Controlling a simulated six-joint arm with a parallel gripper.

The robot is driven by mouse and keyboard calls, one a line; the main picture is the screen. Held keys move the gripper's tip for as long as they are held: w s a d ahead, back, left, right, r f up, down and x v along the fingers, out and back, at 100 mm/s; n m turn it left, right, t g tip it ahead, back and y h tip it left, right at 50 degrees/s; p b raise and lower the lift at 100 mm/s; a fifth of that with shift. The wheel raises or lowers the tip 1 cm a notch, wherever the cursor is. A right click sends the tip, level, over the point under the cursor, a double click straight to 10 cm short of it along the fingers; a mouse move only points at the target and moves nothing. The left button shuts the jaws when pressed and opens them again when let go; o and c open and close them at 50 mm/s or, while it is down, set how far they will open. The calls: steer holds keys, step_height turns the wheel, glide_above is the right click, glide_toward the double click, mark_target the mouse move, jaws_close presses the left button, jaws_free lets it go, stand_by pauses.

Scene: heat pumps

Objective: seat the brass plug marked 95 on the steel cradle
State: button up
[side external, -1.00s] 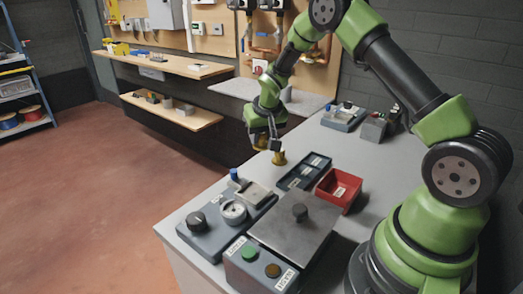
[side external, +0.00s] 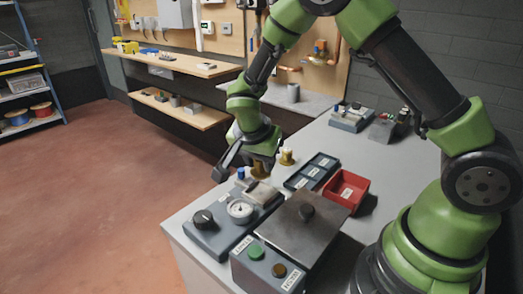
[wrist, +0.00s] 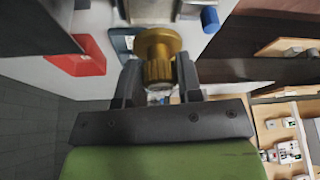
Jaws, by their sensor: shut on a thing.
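My gripper (side external: 246,170) is shut on a brass plug (side external: 259,170), just behind the gauge unit. In the wrist view the brass plug (wrist: 159,50) sits between the two dark fingertips (wrist: 158,78), its wide round end outward. I cannot read any number on it. The steel cradle (side external: 259,193) is the pale metal block on the gauge unit; its edge shows at the top of the wrist view (wrist: 150,10). The plug is close to the cradle but looks apart from it. A second brass plug (side external: 287,157) stands on the bench to the right of the gripper.
The gauge unit (side external: 213,233) has a black knob, a dial and a blue post (side external: 240,173) beside the cradle.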

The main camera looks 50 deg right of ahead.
mark_target(259, 174)
steer(key=shift+f, duration=2)
steer(key=shift+f, duration=0.75)
stand_by(0.3)
steer(key=o, duration=1.1)
steer(key=shift+r, duration=0.1)
steer(key=v, duration=0.9)
steer(key=shift+a+r, duration=0.15)
steer(key=shift+r, duration=0.2)
